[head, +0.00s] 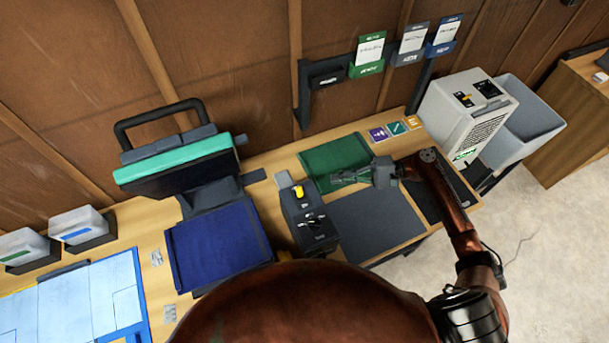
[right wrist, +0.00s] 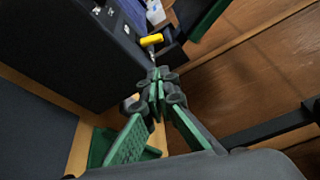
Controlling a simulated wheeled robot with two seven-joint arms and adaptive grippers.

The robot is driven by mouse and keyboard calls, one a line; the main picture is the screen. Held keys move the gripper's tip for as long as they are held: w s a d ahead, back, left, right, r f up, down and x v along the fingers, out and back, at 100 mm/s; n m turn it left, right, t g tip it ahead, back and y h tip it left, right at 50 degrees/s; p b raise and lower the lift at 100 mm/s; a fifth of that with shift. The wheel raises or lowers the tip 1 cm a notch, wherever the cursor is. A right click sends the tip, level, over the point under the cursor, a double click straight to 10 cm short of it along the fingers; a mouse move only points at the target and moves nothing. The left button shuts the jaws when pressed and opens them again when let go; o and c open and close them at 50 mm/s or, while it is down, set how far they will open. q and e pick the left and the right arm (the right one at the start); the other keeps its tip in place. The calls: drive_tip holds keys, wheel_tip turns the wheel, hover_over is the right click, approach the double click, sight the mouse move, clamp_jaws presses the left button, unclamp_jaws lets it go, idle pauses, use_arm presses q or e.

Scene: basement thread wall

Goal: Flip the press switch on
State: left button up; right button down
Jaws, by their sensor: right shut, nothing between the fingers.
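The press (head: 178,160) stands at the left of the bench, with its teal-edged upper plate raised above a dark blue pad (head: 217,245). To the right of the pad is a dark control box (head: 308,222) with a yellow lever-like switch (head: 298,191) on top. In the right wrist view the yellow switch (right wrist: 151,40) sticks out from the box's dark face (right wrist: 70,45), beyond my fingertips. My right gripper (head: 335,178) is shut and empty, to the right of the switch and apart from it. It also shows in the right wrist view (right wrist: 157,88). My left gripper is not in view.
A green mat (head: 328,160) lies beneath my right gripper, with a grey mat (head: 375,222) nearer. Label holders (head: 367,55) hang on a wall rack. A white machine (head: 465,110) and grey bin (head: 522,120) stand at right. Two small trays (head: 80,228) sit at left.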

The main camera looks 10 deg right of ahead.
sight(307, 187)
drive_tip(key=a, duration=0.3)
drive_tip(key=a+p, duration=0.1)
drive_tip(key=a, duration=0.2)
drive_tip(key=a+p, duration=0.1)
drive_tip(key=a, duration=0.2)
drive_tip(key=shift+w+a+f, duration=0.25)
drive_tip(key=shift+w, duration=0.05)
drive_tip(key=shift+a, duration=0.25)
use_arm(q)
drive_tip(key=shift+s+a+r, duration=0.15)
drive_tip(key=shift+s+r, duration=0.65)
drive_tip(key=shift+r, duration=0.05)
use_arm(e)
drive_tip(key=shift+a+f, duration=0.1)
drive_tip(key=shift+a, duration=0.05)
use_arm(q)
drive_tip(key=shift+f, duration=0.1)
